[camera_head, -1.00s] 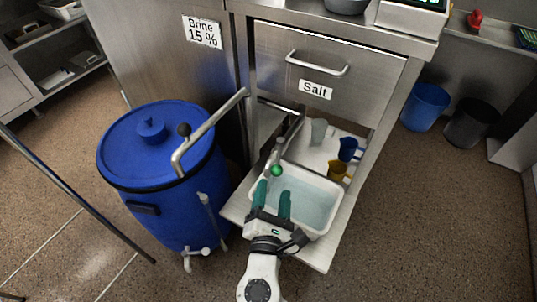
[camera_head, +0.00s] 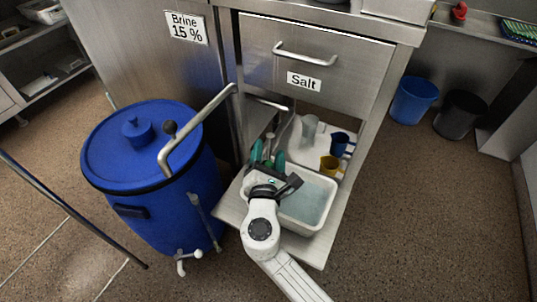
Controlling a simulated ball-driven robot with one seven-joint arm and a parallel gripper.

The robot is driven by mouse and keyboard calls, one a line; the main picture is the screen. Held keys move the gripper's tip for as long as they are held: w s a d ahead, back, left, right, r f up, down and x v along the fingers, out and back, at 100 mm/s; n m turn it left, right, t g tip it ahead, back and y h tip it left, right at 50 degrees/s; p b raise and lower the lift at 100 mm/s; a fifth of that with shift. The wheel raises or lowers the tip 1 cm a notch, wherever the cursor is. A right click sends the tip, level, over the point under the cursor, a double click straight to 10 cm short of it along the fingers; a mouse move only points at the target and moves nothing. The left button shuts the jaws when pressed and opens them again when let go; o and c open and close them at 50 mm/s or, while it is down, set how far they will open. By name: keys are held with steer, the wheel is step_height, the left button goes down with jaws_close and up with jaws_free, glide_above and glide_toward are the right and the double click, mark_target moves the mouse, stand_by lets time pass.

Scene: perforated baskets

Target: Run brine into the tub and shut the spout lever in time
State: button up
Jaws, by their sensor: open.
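The white rectangular tub (camera_head: 330,190) sits on the low steel shelf and holds a pale bluish liquid. My gripper (camera_head: 268,154) is at the tub's back left, its two teal fingers apart and pointing away from me. A grey spout pipe (camera_head: 284,124) comes down from behind, just beyond the fingers. The lever's green knob cannot be made out now; my gripper seems to cover it. Whether liquid is running is also hidden. The blue brine drum (camera_head: 140,215) stands to the left, under the "Brine 15 %" label (camera_head: 186,28).
The Salt drawer (camera_head: 310,55) is shut above. Blue and black bins stand right.

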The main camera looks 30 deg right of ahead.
steer(key=shift+c, duration=0.5)
jaws_close()
